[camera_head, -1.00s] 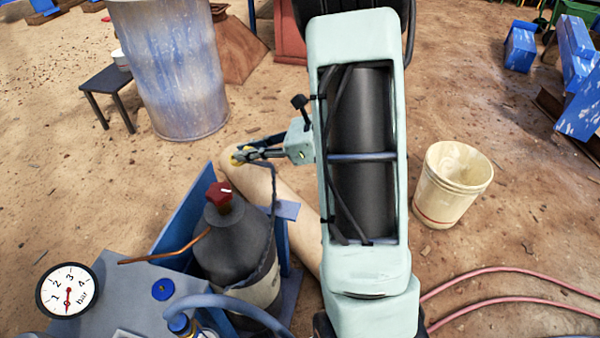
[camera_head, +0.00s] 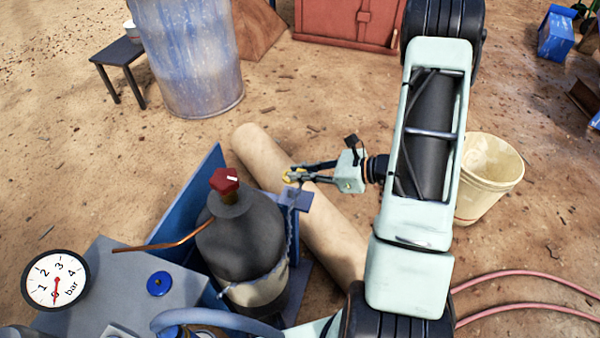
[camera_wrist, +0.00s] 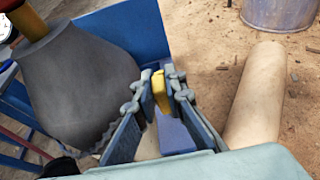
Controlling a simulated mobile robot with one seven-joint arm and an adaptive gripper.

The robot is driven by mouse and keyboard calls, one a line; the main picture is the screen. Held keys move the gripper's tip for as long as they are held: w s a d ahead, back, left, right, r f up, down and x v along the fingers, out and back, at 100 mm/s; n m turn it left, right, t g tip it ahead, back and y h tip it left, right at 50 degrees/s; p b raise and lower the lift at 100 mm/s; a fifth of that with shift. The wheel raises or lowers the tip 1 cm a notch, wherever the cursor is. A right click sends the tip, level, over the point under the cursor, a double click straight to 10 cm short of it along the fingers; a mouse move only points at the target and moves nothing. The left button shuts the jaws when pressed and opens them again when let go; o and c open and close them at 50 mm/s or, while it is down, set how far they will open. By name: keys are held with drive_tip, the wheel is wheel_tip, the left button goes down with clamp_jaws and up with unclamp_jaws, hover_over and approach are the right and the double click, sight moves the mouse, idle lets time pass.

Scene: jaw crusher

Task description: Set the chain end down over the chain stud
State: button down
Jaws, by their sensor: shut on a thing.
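My gripper (camera_head: 293,175) is shut on the yellow chain end (camera_head: 287,177), just above the blue bracket (camera_head: 299,200) beside the grey gas cylinder (camera_head: 240,238). In the wrist view the yellow chain end (camera_wrist: 160,92) shows between the two fingers, with the bracket's flat blue top (camera_wrist: 176,137) below. The chain (camera_head: 290,235) hangs from the bracket side and runs down around the cylinder. I cannot make out the chain stud; the fingers and chain end probably cover it. Whether the chain end touches the bracket is not clear.
The cylinder has a red knob (camera_head: 224,181) and a copper pipe (camera_head: 165,242). A blue upright plate (camera_head: 190,205) stands behind it. A thick tan pipe (camera_head: 325,225) lies right of the bracket. A cream bucket (camera_head: 488,175) stands at the right.

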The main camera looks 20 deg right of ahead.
idle(0.3)
drive_tip(key=shift+f+b, duration=3.3)
drive_tip(key=shift+f, duration=0.6)
drive_tip(key=c, duration=1.9)
unclamp_jaws()
drive_tip(key=shift+d, duration=0.15)
drive_tip(key=v, duration=1.2)
